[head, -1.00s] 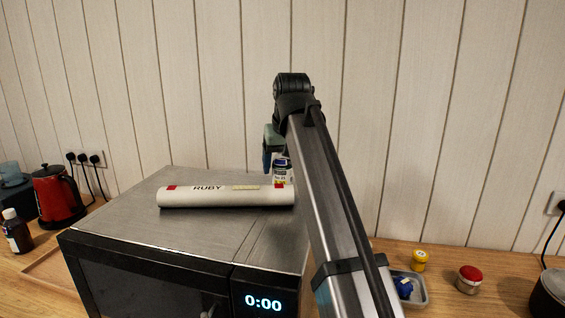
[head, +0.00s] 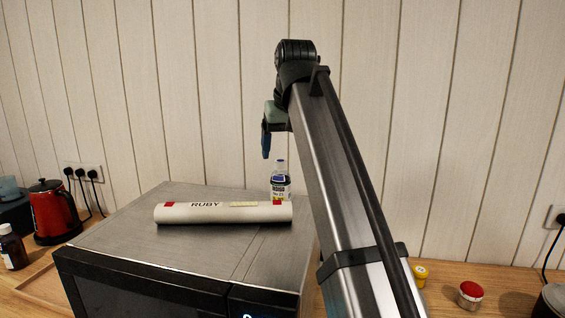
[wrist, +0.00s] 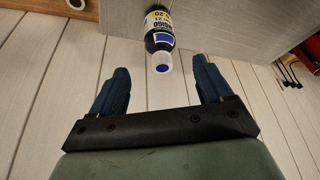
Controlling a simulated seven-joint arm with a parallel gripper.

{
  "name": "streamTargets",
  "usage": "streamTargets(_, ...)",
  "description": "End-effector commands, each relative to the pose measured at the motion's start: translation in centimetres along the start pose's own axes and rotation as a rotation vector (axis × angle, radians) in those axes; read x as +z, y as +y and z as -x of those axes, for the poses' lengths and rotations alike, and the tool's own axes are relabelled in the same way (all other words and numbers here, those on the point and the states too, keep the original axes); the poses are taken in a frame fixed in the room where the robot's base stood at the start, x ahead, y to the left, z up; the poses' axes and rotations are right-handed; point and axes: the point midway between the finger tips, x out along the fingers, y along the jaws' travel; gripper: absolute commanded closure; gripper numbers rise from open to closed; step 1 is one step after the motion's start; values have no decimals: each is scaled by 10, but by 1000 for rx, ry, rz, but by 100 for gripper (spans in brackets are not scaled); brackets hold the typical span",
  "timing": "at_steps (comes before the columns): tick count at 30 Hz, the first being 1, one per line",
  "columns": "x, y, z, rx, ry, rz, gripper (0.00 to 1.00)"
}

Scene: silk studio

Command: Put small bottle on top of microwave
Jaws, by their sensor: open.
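The small bottle (head: 280,184) with a blue cap and a white and yellow label stands upright on the microwave (head: 215,240), near its back right, behind a white roll. The wrist view shows the bottle (wrist: 159,38) just beyond the fingertips, apart from them. My gripper (wrist: 160,82) is open and empty, with its blue fingers spread on either side of a clear gap. In the head view my gripper (head: 266,152) hangs above and slightly left of the bottle; the arm hides part of it.
A white roll marked RUBY (head: 222,213) lies across the microwave top in front of the bottle. A red kettle (head: 55,212) and a brown bottle (head: 12,248) stand at left. A yellow jar (head: 420,273) and a red-lidded jar (head: 470,294) are at right.

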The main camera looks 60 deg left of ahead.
Motion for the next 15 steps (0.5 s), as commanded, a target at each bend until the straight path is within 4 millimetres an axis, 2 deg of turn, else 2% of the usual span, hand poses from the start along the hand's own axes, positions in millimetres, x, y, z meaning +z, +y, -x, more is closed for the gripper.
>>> streamTargets(6,0,0,20,0,0,0,21)
streamTargets(15,0,0,23,0,-1,0,21)
